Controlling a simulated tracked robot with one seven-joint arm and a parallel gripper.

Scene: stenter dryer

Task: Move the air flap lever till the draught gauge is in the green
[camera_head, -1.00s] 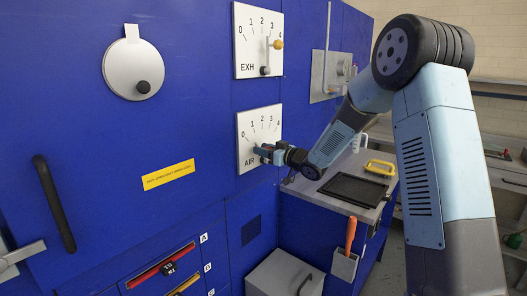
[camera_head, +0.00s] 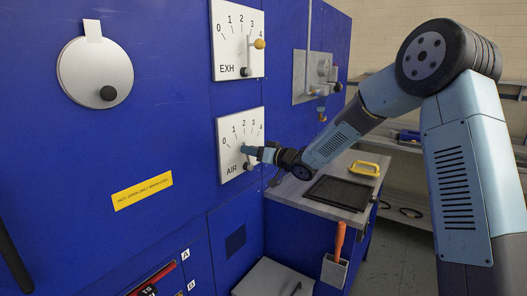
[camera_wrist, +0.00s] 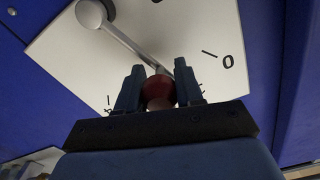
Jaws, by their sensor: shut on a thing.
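The AIR dial plate (camera_head: 228,172), white with marks from 0 to 4, is on the blue machine front. My gripper (camera_head: 250,151) is at its lower right and hides part of it. In the wrist view my gripper (camera_wrist: 158,90) is shut on the dark red knob (camera_wrist: 158,87) of the grey air flap lever (camera_wrist: 125,38). Its pivot (camera_wrist: 91,12) is at the top left. I cannot make out a draught gauge with a green zone; a small grey panel (camera_head: 300,88) at the right is too small to read.
The EXH dial plate (camera_head: 225,45) with a yellow-knobbed lever is just above. A round grey disc (camera_head: 85,65) with a black knob is at the left. Below my arm is a bench with a black tray (camera_head: 338,192), a yellow handle (camera_head: 364,168) and an orange-handled tool (camera_head: 340,238).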

